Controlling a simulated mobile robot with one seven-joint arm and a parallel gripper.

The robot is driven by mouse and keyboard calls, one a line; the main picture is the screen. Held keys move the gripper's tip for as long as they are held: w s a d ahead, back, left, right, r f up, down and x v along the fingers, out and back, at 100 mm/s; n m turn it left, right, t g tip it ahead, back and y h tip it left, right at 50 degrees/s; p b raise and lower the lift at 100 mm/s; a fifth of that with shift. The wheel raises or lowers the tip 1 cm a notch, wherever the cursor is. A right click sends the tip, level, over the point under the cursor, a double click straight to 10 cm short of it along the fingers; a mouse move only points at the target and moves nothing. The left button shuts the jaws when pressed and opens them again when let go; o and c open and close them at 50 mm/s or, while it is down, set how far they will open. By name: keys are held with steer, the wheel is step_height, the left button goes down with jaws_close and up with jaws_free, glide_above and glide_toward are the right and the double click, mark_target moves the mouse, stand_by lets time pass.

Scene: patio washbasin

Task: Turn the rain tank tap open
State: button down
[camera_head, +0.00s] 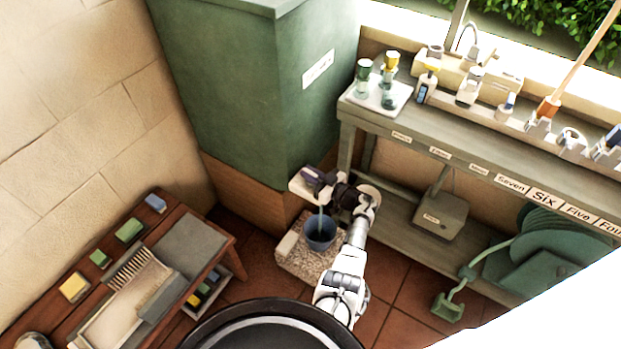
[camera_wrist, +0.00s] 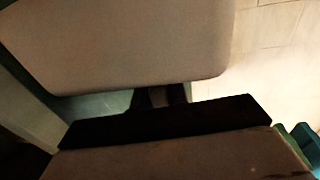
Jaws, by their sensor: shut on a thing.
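The green rain tank (camera_head: 235,90) stands on a wooden base at the back. My gripper (camera_head: 325,187) is at the tank's lower front, shut on the tap handle (camera_head: 312,175), a small dark purplish piece there. The gripper hides most of the tap. A thin pale blue streak (camera_head: 321,220), which looks like water, runs down from below the gripper into a dark blue bucket (camera_head: 320,236). In the wrist view a dark bar (camera_wrist: 170,122) and a large pale rounded shape (camera_wrist: 120,45) fill the picture, so the grip itself is hidden.
The bucket stands on a speckled stone block (camera_head: 292,250). A wooden bench (camera_head: 225,233) with sponges and a tray is at left. A shelf table (camera_head: 450,125) with bottles is at right, with a green hose reel (camera_head: 545,245) below. Tiled floor (camera_head: 400,300) is open between.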

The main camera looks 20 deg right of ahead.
steer(key=shift+n+g+y+b, duration=0.5)
steer(key=shift+n+y+b, duration=0.1)
steer(key=shift+y+b, duration=0.15)
steer(key=shift+y, duration=0.35)
steer(key=c, duration=1.4)
jaws_free()
steer(key=v, duration=0.7)
steer(key=b+v, duration=0.1)
steer(key=v, duration=0.5)
steer(key=shift+s+d+r, duration=0.25)
